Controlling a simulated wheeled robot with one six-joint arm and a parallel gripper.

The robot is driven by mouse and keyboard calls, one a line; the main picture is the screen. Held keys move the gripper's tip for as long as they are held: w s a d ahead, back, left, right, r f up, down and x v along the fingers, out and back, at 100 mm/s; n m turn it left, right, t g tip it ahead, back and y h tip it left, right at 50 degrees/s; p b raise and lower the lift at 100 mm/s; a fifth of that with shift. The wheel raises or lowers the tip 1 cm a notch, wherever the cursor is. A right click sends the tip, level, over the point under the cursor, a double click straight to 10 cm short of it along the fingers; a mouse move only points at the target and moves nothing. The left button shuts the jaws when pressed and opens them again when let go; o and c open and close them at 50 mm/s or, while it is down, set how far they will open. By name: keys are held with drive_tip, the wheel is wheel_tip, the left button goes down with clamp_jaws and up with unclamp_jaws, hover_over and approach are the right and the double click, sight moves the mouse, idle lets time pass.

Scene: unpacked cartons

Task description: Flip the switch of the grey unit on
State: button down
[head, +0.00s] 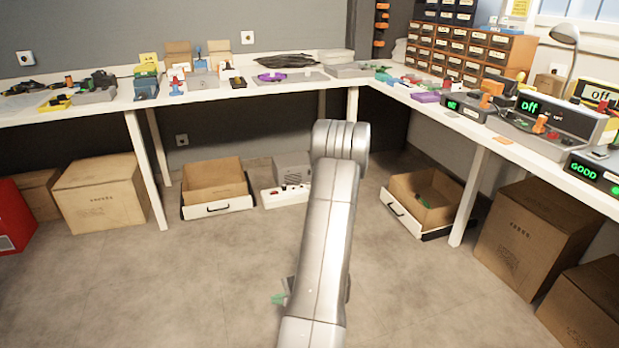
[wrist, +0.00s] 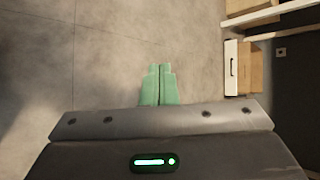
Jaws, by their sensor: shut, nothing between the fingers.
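A grey unit (head: 586,126) with a dark front and a green "off" display stands on the right-hand bench. An orange knob or lever stands in front of it; I cannot tell if this is its switch. Another grey box (head: 292,167) sits on the floor under the back bench, and its switch cannot be made out. My gripper (wrist: 160,85) is shut and empty in the wrist view, its green fingers together over bare floor. In the head view, only a bit of green finger (head: 278,298) shows low beside my arm, far from both.
Small drawers (head: 470,50) and a lamp (head: 565,33) stand on the right bench. Cartons (head: 100,195) and open drawers (head: 218,207) stand below the benches. The middle floor is clear.

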drive_tip(key=w+d+f+m+t+h+b, duration=0.1)
drive_tip(key=w+d+f+m, duration=0.1)
drive_tip(key=f, duration=0.7)
drive_tip(key=w+d+f+m+t+h+b, duration=0.2)
drive_tip(key=f+m, duration=0.1)
drive_tip(key=f, duration=0.6)
drive_tip(key=w+d+f+m+t+h+b, duration=0.1)
drive_tip(key=w+d+f+m, duration=0.1)
drive_tip(key=f, duration=0.8)
drive_tip(key=shift+w+d+m+t+h+b, duration=0.3)
drive_tip(key=shift+d+m+h+b, duration=0.1)
drive_tip(key=shift+d, duration=0.2)
drive_tip(key=shift+w, duration=0.1)
